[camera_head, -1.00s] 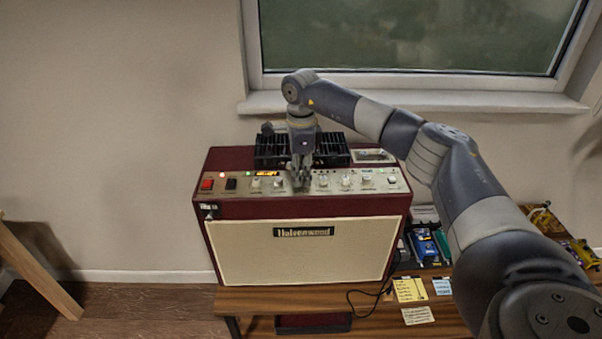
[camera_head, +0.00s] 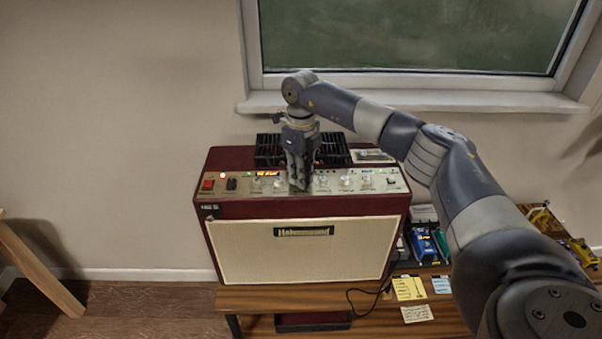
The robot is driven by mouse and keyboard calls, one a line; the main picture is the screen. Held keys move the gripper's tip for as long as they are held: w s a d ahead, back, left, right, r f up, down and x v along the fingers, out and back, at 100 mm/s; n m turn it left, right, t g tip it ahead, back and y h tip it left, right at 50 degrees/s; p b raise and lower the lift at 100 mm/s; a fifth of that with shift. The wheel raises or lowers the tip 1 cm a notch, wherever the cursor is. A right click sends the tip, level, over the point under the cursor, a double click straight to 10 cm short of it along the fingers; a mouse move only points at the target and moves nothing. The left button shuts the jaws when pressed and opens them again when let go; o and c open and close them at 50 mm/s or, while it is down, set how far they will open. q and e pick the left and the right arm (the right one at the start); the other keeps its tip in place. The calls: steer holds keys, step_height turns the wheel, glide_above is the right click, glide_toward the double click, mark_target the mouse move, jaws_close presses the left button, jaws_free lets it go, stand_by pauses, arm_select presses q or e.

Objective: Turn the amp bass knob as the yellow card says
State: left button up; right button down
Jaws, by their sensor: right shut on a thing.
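The amp (camera_head: 300,250) is a dark red box with a cream front, standing on a wooden bench. Its silver top panel carries a red switch, a black switch, a small lit display (camera_head: 267,174) and a row of pale knobs (camera_head: 346,181). My right gripper (camera_head: 299,184) points down at the middle of the row and is shut on a knob, which its fingers hide. I cannot read the knob labels. The yellow card (camera_head: 408,288) lies on the bench right of the amp; its writing is too small to read. My left gripper is not in view.
A black slatted grille (camera_head: 270,151) is on the amp top behind the gripper. Blue cards (camera_head: 441,285) and a pale card (camera_head: 417,313) lie near the yellow one. A black cable (camera_head: 365,294) runs along the bench. The window sill is behind.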

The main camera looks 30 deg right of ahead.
steer(key=shift+m, duration=0.5)
steer(key=c, duration=1.5)
jaws_free()
step_height(320, 180, up, 12)
